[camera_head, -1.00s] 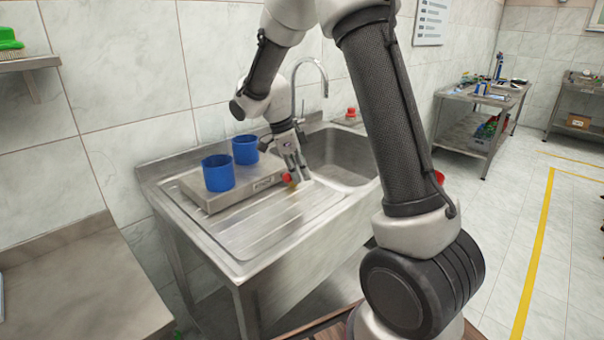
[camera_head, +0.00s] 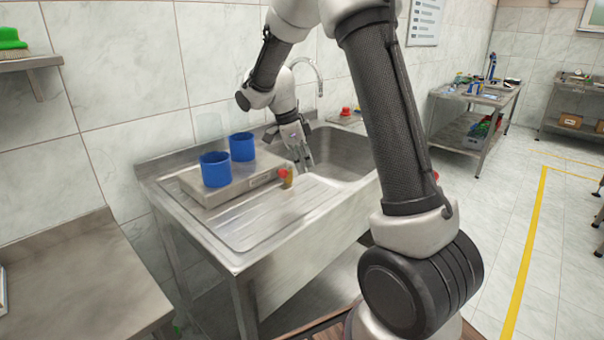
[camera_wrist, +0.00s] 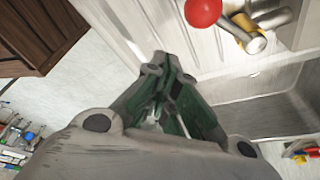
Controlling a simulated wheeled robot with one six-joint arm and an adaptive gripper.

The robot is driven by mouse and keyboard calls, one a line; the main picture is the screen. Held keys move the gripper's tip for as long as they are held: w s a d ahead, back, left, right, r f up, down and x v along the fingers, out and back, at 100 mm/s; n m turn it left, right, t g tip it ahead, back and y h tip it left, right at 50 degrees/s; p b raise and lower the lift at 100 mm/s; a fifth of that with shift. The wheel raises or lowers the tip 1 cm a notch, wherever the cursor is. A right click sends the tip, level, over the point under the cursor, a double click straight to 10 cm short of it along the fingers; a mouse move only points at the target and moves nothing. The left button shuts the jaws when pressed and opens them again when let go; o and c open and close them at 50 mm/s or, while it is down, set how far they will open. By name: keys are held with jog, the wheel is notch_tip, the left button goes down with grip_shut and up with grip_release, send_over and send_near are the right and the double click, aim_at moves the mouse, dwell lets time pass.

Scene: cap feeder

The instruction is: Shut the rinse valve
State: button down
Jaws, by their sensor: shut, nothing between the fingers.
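The rinse valve (camera_head: 288,183) is a small brass fitting with a red ball-shaped knob (camera_head: 283,173). It sits at the right end of a low steel box (camera_head: 232,190) on the sink's drainboard. In the wrist view the red knob (camera_wrist: 203,11) is at the top edge, with the brass and metal valve body (camera_wrist: 248,35) to its right. The valve is partly cut off there, so I cannot tell its handle's setting. My gripper (camera_head: 307,165) is shut and empty, just right of the valve and apart from it. Its closed fingertips also show in the wrist view (camera_wrist: 165,62).
Two blue cups, one in front (camera_head: 215,170) and one behind (camera_head: 242,147), stand on the box. The sink basin (camera_head: 345,155) lies right of my gripper, with a curved tap (camera_head: 320,75) behind. Another red object (camera_head: 346,111) is at the back right rim. The ribbed drainboard (camera_head: 270,215) is clear.

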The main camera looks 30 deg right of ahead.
jog(key=v, duration=0.7)
jog(key=shift+w+d+r, duration=0.15)
jog(key=shift+w+r, duration=0.05)
jog(key=c, duration=2.2)
grip_release()
